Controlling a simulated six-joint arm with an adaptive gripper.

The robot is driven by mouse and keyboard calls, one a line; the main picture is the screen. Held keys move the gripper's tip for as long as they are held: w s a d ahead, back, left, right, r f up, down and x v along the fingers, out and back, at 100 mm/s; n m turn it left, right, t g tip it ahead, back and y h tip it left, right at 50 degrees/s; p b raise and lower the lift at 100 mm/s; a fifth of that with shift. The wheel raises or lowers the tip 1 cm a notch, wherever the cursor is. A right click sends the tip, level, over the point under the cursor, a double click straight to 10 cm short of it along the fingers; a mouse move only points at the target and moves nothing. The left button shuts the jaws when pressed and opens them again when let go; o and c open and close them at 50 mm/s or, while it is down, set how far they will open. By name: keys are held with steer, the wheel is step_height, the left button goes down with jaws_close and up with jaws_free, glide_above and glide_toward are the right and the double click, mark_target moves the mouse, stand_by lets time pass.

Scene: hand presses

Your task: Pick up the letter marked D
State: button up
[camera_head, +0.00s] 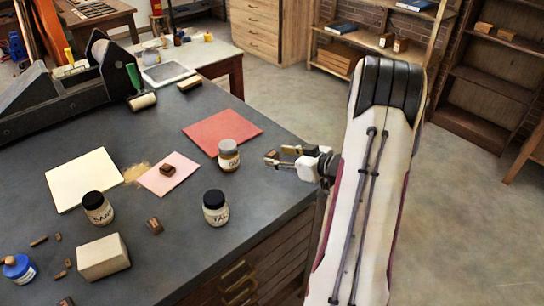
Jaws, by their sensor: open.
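Small brown wooden blocks that may be the letters lie on the dark table. One brown block (168,170) sits on a pink sheet (178,180). Another brown block (155,226) lies between two jars, and a third block (66,301) is at the bottom edge, partly cut off. I cannot read any mark on them, so I cannot tell which is D. My gripper (275,156) is open and appears empty, at the right side of the table near the jar marked GU, right of all these blocks.
Jars stand near the blocks: GU (228,155), TAL (215,208) and SAN (97,208). A pale block (103,257) and a blue-lidded jar (19,268) are front left. A red sheet (222,132) lies right, a cream sheet (84,180) left. A press (95,85) stands behind.

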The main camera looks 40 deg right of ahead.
steer(key=shift+x, duration=0.9)
steer(key=c, duration=0.9)
